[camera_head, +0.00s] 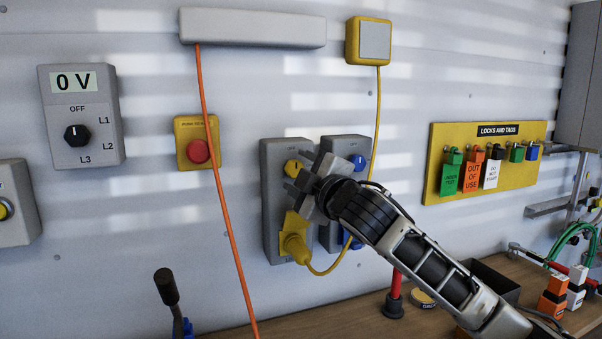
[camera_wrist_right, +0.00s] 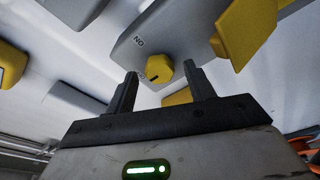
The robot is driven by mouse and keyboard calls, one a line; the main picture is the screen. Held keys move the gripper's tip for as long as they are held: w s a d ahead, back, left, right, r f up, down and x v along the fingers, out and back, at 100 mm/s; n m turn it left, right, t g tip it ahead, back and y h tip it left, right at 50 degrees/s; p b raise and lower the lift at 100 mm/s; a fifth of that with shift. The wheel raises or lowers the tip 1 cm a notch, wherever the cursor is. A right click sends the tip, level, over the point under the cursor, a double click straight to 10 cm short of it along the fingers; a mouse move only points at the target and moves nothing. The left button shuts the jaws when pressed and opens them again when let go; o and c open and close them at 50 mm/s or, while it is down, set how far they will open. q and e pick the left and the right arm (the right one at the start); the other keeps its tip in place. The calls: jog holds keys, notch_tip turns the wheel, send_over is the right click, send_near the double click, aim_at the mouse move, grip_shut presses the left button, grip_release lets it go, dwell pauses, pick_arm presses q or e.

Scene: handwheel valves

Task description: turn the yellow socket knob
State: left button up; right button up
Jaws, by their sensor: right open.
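The yellow socket knob (camera_head: 292,168) sits on the upper front of the left grey socket box (camera_head: 271,215). In the right wrist view the yellow knob (camera_wrist_right: 157,70) appears between my two fingertips, with a dark pointer mark on it. My right gripper (camera_head: 297,175) is open and its fingers point at the knob, one on each side. Daylight shows between each finger and the knob in the wrist view; I cannot tell how far the tips reach along it. My left gripper is not in view.
A yellow plug (camera_head: 295,240) with a yellow cable is in the socket below the knob. A second socket box with a blue knob (camera_head: 358,161) stands close on the right. An orange cable (camera_head: 222,205) hangs to the left. A red button (camera_head: 198,151) is farther left.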

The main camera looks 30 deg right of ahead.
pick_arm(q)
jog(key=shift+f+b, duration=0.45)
pick_arm(e)
jog(key=shift+s+a, duration=0.2)
jog(key=shift+s, duration=0.75)
jog(key=shift+s+a, duration=0.25)
jog(key=shift+s, duration=0.75)
jog(key=shift+s+a, duration=0.2)
jog(key=shift+s, duration=0.75)
pick_arm(q)
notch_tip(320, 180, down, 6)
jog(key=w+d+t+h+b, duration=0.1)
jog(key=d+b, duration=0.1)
jog(key=b, duration=1.4)
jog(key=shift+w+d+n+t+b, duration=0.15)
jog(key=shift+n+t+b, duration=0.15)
jog(key=shift+b, duration=0.05)
pick_arm(e)
jog(key=s+a+f, duration=0.1)
jog(key=s, duration=1.4)
jog(key=shift+s+a, duration=0.3)
jog(key=shift+s, duration=0.1)
